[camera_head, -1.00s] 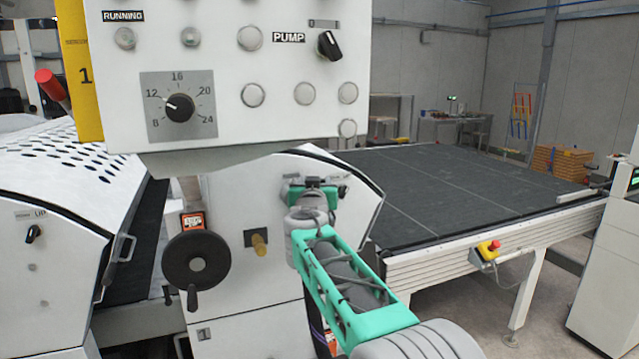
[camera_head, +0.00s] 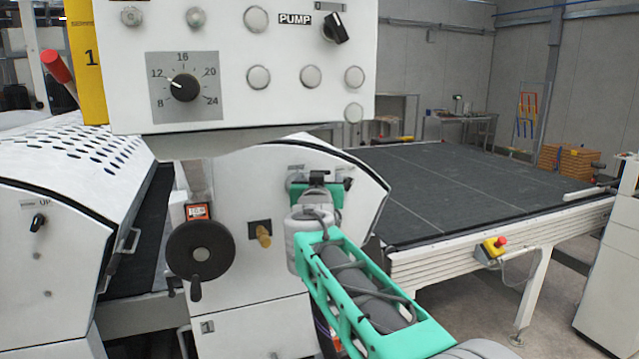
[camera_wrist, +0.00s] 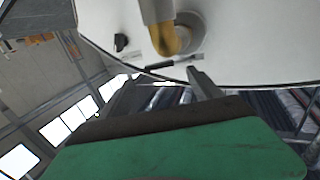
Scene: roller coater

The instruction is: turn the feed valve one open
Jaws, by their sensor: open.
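A yellow handle (camera_wrist: 166,40) with a pale grey part above it stands in front of a round grey base on the white machine face in the wrist view. I take it for the feed valve, but no readable label confirms this. My gripper (camera_head: 318,178) is up against the machine's white side panel, right of the handwheel, and hides what is behind it in the head view. It is open. In the wrist view one grey finger shows (camera_wrist: 203,82), below and apart from the yellow handle. I see no contact with the handle.
A black handwheel (camera_head: 200,250) and a brass-coloured peg (camera_head: 264,235) sit left of my gripper. The control box (camera_head: 230,110) overhangs above. A dark conveyor bed (camera_head: 480,190) with a red emergency button (camera_head: 495,246) lies to the right.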

